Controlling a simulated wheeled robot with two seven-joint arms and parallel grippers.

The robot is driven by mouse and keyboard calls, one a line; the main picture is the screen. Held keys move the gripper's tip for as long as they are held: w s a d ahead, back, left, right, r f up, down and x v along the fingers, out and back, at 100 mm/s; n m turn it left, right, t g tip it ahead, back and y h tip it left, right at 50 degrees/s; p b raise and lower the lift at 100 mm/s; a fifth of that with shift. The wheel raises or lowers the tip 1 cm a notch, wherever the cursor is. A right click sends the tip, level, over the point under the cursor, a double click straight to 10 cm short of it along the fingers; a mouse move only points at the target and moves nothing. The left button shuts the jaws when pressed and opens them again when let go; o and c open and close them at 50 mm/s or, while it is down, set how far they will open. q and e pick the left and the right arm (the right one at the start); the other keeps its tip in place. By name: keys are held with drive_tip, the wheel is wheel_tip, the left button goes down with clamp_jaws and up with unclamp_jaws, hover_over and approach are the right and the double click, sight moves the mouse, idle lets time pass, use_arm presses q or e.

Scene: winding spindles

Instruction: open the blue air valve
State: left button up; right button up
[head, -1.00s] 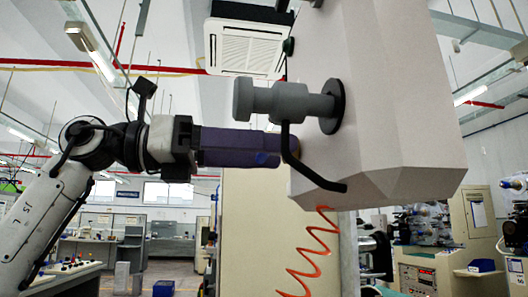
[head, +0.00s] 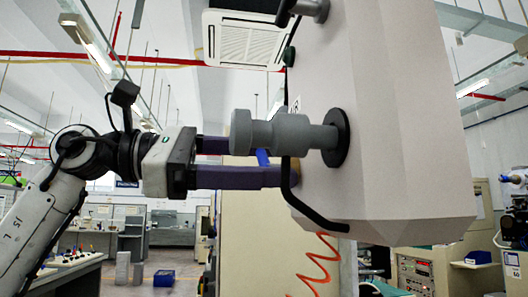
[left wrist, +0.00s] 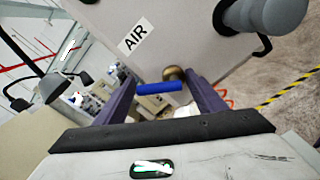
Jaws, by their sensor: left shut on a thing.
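The blue valve handle (left wrist: 160,86) shows in the left wrist view between my two fingertips, beside a brass-coloured fitting (left wrist: 174,73) on the pale cabinet. In the head view a small part of the blue handle (head: 262,157) shows between the fingers. My left gripper (head: 268,165) comes in from the left, its purple fingers one above the other. It is shut on the blue handle, with a finger at each end. The grey cylinder partly hides the upper finger in the head view. My right gripper is in neither view.
The pale cabinet (head: 385,120) fills the centre right. A grey cylinder (head: 285,133) on a black disc and a bent black rod (head: 305,208) stick out close to my fingers. An AIR label (left wrist: 135,35) is on the cabinet. An orange coiled hose (head: 318,265) hangs below.

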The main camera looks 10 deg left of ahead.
use_arm(q)
drive_tip(key=m, duration=0.1)
drive_tip(key=r+m+p, duration=0.1)
drive_tip(key=shift+s+a+m, duration=0.1)
drive_tip(key=shift+s+m, duration=0.05)
drive_tip(key=shift+m, duration=0.25)
drive_tip(key=shift+s+r+m, duration=0.1)
drive_tip(key=shift+m, duration=0.8)
drive_tip(key=m, duration=0.1)
drive_tip(key=m+p, duration=0.1)
drive_tip(key=shift+s+r+m, duration=0.1)
drive_tip(key=shift+s+m, duration=0.15)
drive_tip(key=shift+m, duration=0.05)
drive_tip(key=shift+s+d+m, duration=0.15)
drive_tip(key=shift+s+m, duration=0.05)
drive_tip(key=shift+m, duration=0.7)
drive_tip(key=shift+s+d+m, duration=0.15)
drive_tip(key=shift+m, duration=0.75)
drive_tip(key=o, duration=1)
